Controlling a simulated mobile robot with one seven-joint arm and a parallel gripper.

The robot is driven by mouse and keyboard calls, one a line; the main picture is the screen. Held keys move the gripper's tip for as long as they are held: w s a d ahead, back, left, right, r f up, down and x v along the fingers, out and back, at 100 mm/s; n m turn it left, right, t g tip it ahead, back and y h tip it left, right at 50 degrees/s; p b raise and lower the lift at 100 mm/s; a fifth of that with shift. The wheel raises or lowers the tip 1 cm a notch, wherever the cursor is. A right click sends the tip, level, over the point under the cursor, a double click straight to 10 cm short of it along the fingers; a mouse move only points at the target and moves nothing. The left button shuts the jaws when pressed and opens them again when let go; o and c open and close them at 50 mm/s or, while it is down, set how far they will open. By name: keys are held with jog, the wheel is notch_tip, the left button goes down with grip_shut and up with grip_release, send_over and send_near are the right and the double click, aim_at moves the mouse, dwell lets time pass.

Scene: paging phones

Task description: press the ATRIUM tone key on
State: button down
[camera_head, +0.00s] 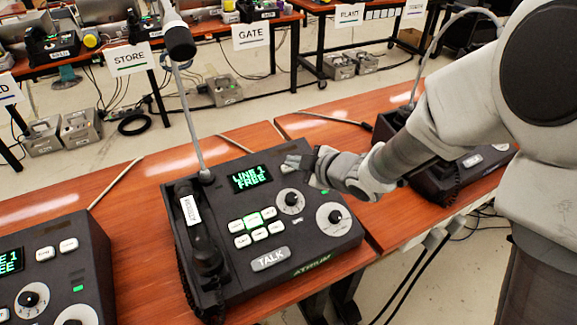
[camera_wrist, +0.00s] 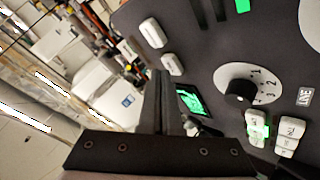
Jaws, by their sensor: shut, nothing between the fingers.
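The ATRIUM phone (camera_head: 222,270) is a dark desk console in the middle of the head view. Its screen (camera_head: 250,178) reads "LINE 1 FREE" in green. Small white keys (camera_head: 291,161) lie right of the screen, partly hidden by my gripper. The wrist view shows two white keys, one farther (camera_wrist: 151,32) and one closer (camera_wrist: 172,64) to the fingers; their labels cannot be read. My gripper (camera_head: 318,165) is shut and empty at the panel's upper right. Its fingers (camera_wrist: 165,78) end close to the nearer key; I cannot tell whether they touch.
The ATRIUM phone has two dials (camera_head: 291,201), a TALK key (camera_head: 270,260), a key grid with a green-lit key (camera_head: 253,219) and a handset (camera_head: 200,235) on its left. Another phone (camera_head: 50,275) stands left, and one (camera_head: 475,165) right behind my arm.

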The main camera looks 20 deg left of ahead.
aim_at(297, 181)
jog(key=shift+a+f, duration=0.1)
jog(key=shift+f, duration=0.2)
dwell(0.4)
jog(key=shift+r, duration=0.4)
jog(key=shift+r, duration=0.15)
jog(key=r+p, duration=0.1)
jog(key=d+r+p, duration=0.1)
jog(key=r+p, duration=0.1)
jog(key=s+r+p, duration=0.1)
jog(key=r+p, duration=0.1)
jog(key=shift+d+r, duration=0.25)
dwell(0.4)
